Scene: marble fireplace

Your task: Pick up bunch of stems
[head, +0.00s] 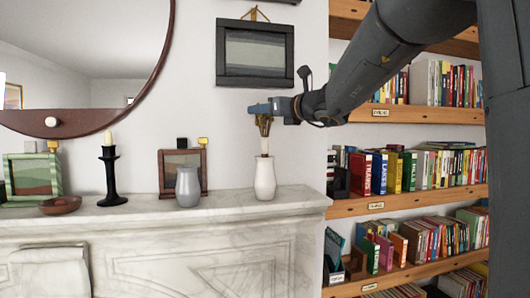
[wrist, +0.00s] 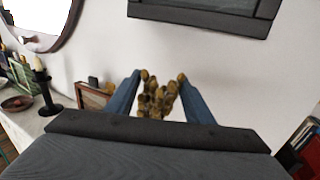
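The bunch of stems (head: 265,127) stands upright above the white vase (head: 265,178) at the right end of the mantel. It has brownish-yellow tops and a pale lower part; its bottom end is hidden in the vase. My gripper (head: 264,108) is at the top of the bunch in the head view. In the wrist view the two blue fingers of my gripper (wrist: 160,76) are apart, with the knobbly tops of the stems (wrist: 157,98) between them. I see narrow gaps beside the stems, and cannot tell whether either finger touches them.
A grey vase (head: 188,187) stands left of the white one, before a small framed picture (head: 170,158). A black candlestick (head: 111,178) is farther left. A dark frame (head: 255,82) hangs above my gripper. Bookshelves (head: 400,200) are to the right.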

